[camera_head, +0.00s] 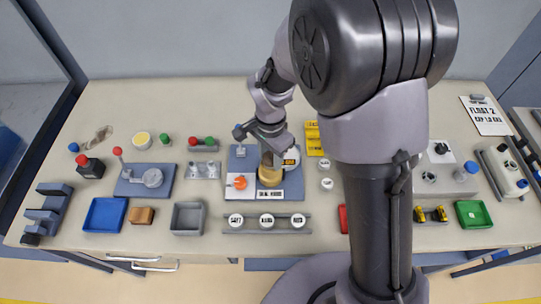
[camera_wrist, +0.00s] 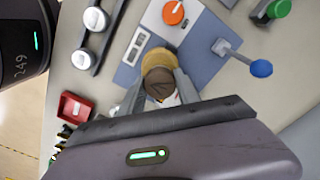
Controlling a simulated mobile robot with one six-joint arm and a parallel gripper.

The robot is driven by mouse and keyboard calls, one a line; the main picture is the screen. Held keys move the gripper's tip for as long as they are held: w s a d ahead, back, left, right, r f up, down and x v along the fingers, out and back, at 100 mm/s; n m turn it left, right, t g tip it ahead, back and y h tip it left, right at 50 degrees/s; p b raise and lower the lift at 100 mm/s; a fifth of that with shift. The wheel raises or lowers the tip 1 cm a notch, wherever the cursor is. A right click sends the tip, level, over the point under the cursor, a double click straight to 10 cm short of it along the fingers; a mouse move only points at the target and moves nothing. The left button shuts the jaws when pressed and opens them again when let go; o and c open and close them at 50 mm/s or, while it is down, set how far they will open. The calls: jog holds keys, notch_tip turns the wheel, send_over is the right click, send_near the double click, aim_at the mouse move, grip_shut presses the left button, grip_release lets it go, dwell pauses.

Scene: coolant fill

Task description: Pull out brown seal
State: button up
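The brown seal (camera_wrist: 159,83) is a dark brown round cap between my fingertips in the wrist view. It sits at the top of a golden-yellow cylinder (camera_wrist: 158,57), which also shows in the head view (camera_head: 270,176) on a blue-grey plate (camera_head: 241,157). My gripper (camera_wrist: 160,86) has one finger on each side of the seal, with no clear gap showing. In the head view my gripper (camera_head: 268,152) is right above the cylinder and mostly hides the seal. I cannot tell whether the seal is lifted at all.
On the plate are an orange knob (camera_head: 240,182) and a lever with a blue ball (camera_wrist: 261,68). A rack of white round caps (camera_head: 266,220) lies in front. A grey tray (camera_head: 187,218) and blue tray (camera_head: 104,214) stand to the left. My arm covers the area to the right.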

aim_at(270, 157)
jog(key=c, duration=0.3)
jog(key=o, duration=0.5)
jog(key=c, duration=0.4)
jog(key=shift+c, duration=0.2)
jog(key=shift+r, duration=0.35)
jog(key=shift+r+p, duration=1.75)
jog(key=shift+r, duration=0.45)
